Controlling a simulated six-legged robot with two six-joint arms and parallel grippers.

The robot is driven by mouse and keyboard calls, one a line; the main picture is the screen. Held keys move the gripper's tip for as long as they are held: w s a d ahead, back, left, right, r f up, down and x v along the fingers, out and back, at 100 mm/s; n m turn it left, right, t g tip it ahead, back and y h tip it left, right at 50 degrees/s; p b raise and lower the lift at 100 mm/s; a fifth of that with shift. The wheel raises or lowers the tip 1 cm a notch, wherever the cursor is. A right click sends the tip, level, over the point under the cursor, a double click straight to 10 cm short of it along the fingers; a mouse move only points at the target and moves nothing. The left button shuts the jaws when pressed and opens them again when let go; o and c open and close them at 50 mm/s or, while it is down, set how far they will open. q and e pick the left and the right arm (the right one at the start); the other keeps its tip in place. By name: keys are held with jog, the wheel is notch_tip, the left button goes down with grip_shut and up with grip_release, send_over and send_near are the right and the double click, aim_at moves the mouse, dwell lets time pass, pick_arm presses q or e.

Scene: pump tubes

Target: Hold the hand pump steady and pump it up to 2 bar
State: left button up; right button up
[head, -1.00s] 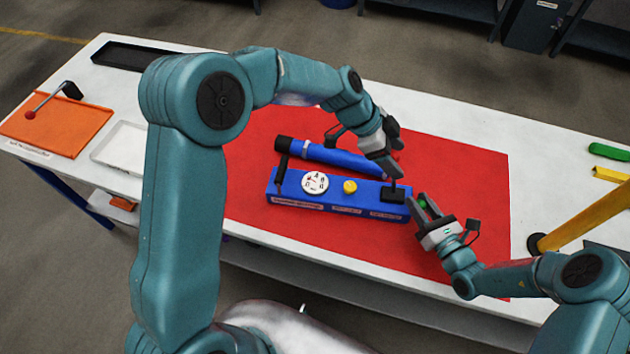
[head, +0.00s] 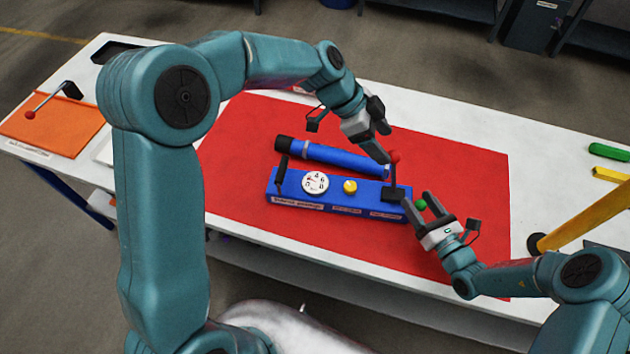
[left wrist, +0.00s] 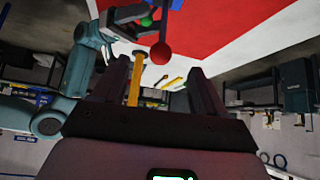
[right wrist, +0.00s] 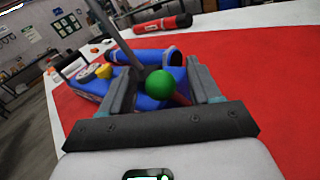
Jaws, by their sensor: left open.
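The blue hand pump base (head: 335,206) lies on the red mat, with a white round gauge (head: 315,182) and a yellow knob (head: 350,186). The gauge reading is too small to tell. A blue cylinder (head: 340,156) lies behind it. A red ball (head: 395,156) shows above the black block (head: 395,193) at the base's right end; it also shows in the left wrist view (left wrist: 161,51). My left gripper (head: 381,132) is open, just beside the red ball. My right gripper (head: 421,207) is open, its fingers either side of a green ball (right wrist: 160,84).
An orange tray (head: 48,128) with a red-tipped lever stands at the far left of the white table. A yellow post (head: 590,217) rises at the right, near green and yellow bars (head: 610,152). The right part of the red mat (head: 470,180) is clear.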

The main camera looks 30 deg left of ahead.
jog(key=v, duration=1.2)
